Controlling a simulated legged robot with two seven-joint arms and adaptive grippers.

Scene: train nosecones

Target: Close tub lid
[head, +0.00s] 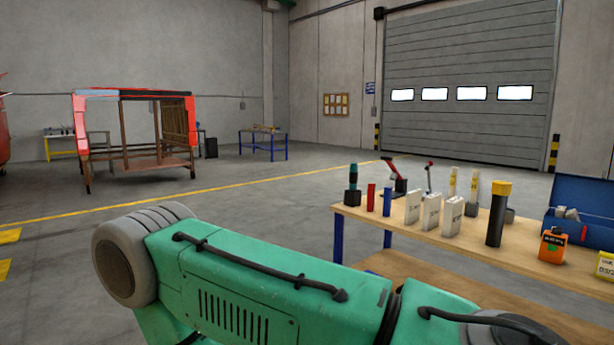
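No tub or tub lid can be made out in the head view. An open blue box (583,198) with its lid raised stands at the right end of the workbench, with some pale items inside; I cannot tell whether it is the tub. A large green arm link of mine crosses the lower part of the view and hides part of the floor and bench. Neither gripper shows in the view.
A wooden workbench (450,238) on the right holds several bottles, white cartons, a dark cylinder with a yellow cap (498,213) and an orange container (552,246). A red-and-brown frame structure (135,135) stands at the back left. The grey floor between is clear.

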